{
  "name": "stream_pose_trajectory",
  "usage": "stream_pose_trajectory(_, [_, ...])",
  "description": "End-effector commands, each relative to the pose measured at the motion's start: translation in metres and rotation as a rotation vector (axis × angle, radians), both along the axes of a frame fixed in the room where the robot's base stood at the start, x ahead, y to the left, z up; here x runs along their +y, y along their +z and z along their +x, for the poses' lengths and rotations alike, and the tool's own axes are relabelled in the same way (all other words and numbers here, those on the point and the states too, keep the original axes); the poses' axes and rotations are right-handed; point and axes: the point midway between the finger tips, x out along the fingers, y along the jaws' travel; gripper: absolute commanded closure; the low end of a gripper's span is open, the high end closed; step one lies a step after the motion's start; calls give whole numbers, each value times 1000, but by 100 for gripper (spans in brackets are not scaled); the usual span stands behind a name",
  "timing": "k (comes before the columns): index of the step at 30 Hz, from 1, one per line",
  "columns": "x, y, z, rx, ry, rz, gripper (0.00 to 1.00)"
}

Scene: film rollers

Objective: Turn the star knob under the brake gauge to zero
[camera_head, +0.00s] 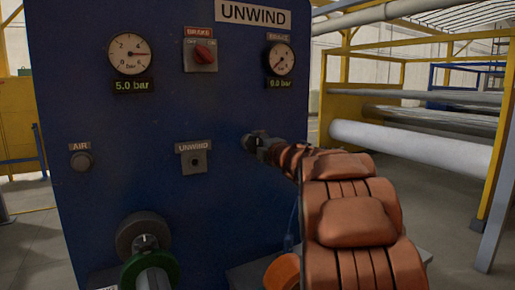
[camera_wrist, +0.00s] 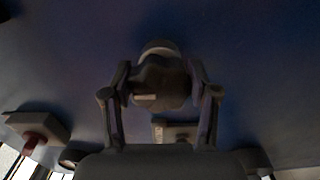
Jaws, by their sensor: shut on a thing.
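The brake gauge (camera_head: 280,60) is at the upper right of the blue panel. Its needle points to the lower left and the green readout beneath seems to show 0.0 bar. The dark star knob (camera_head: 250,141) sticks out below it, partly hidden by my gripper (camera_head: 263,150). In the wrist view the knob (camera_wrist: 160,82) sits between the two fingers of my gripper (camera_wrist: 161,95), which is shut on it. A pale mark shows on the knob's face, left of its middle.
The blue panel (camera_head: 120,190) also bears a 5.0 bar gauge (camera_head: 130,54), a red BRAKE switch (camera_head: 203,53), an UNWIND fitting (camera_head: 194,159) and an AIR knob (camera_head: 80,160). A shaft with a green ring (camera_head: 150,268) juts out at lower left. Rollers (camera_head: 410,143) stand at right.

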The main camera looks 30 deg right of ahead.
Motion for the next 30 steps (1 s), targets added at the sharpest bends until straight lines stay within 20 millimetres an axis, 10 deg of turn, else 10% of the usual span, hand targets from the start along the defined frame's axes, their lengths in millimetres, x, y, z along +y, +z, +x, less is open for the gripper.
stream_pose_trajectory(11, [0,-2,0,4,0,-7,76])
stream_pose_trajectory(12, [0,-2,0,4,0,-7,39])
stream_pose_trajectory(19, [0,-1,0,2,0,-5,16])
stream_pose_trajectory(30, [0,0,-2,0,0,-5,16])
